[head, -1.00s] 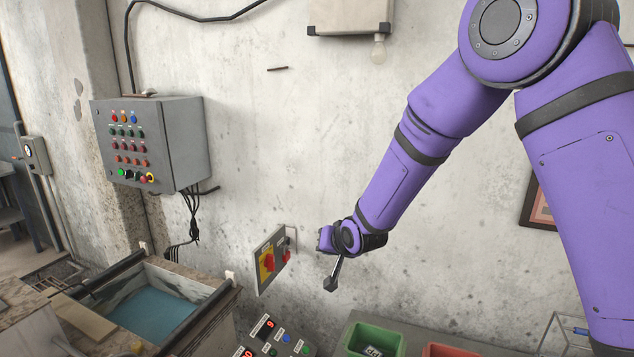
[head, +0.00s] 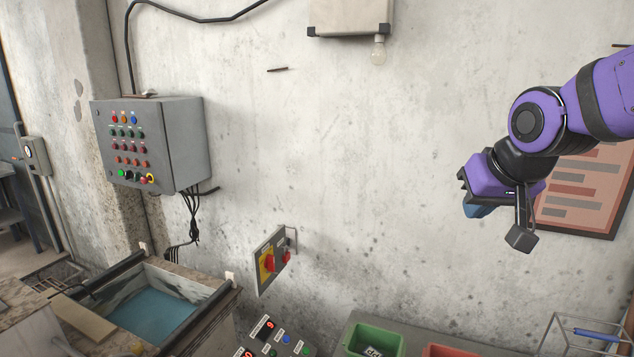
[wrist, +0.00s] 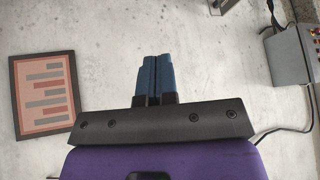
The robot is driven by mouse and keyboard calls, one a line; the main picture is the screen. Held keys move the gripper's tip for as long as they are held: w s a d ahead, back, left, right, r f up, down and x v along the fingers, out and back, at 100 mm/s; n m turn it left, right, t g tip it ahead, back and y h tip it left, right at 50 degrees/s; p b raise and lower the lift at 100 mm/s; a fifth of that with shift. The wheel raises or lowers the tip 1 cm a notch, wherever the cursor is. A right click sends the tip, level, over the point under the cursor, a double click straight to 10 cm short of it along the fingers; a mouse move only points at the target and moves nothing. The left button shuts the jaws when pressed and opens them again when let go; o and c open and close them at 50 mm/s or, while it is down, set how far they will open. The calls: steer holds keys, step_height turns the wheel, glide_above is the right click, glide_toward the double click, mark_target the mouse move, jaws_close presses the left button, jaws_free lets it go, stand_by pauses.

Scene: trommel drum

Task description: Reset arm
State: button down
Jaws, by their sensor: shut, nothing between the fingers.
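My gripper (head: 480,210) is at the right of the head view, in front of the wall and left of a framed chart. In the wrist view its two blue fingers (wrist: 156,78) lie side by side, shut and empty. Nothing touches the fingers. The purple arm comes in from the right edge of the head view.
A grey control box (head: 150,143) and a small red-and-yellow switch panel (head: 271,261) are on the wall. The framed chart (head: 580,190) hangs behind my wrist. A green bin (head: 374,340) and a red bin (head: 447,350) stand below.

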steer(key=s+d, duration=0.2)
steer(key=s, duration=0.6)
steer(key=s+d+r+g, duration=0.1)
steer(key=s+d, duration=0.2)
steer(key=s, duration=0.5)
steer(key=shift+s+d+r+h, duration=0.15)
steer(key=shift+s+h, duration=0.05)
steer(key=shift+h, duration=0.2)
